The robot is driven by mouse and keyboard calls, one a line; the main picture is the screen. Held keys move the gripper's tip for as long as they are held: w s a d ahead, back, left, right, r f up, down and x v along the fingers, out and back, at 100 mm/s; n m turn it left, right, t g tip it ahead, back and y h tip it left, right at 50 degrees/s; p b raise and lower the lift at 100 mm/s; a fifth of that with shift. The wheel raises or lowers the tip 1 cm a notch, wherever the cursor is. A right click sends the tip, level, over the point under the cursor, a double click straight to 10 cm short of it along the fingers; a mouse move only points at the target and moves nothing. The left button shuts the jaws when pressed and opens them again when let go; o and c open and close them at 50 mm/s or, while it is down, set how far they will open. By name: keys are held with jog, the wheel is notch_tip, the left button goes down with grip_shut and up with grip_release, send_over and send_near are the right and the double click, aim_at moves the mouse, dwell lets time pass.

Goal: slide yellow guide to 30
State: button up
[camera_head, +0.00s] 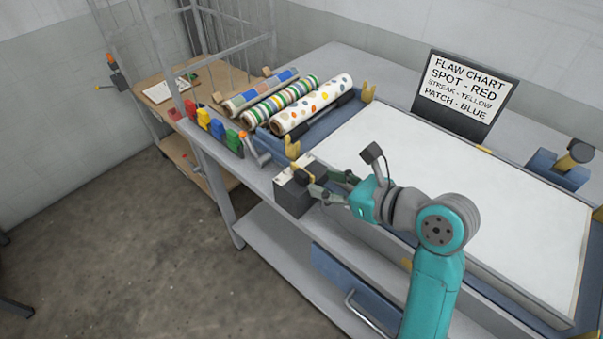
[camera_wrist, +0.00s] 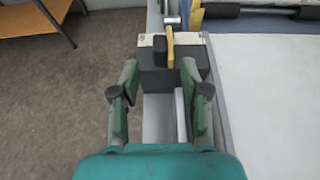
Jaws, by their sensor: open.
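The yellow guide (camera_head: 297,170) sits on top of a dark grey block (camera_head: 291,200) at the front edge of the bench. In the wrist view the yellow guide (camera_wrist: 171,58) stands upright across a pale scale strip (camera_wrist: 146,41), with a black knob (camera_wrist: 160,48) beside it. The scale's figures are too small to read. My gripper (camera_head: 318,186) is open and empty, close to the block on its right side.
Several patterned rolls (camera_head: 290,104) lie in a blue cradle behind the block. Colored blocks (camera_head: 210,122) line the bench edge at left. A white bed (camera_head: 470,190) fills the right. A flaw chart (camera_head: 462,90) stands at the back.

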aim_at(307, 177)
jog(key=x, duration=0.8)
jog(key=shift+d, duration=0.1)
grip_shut()
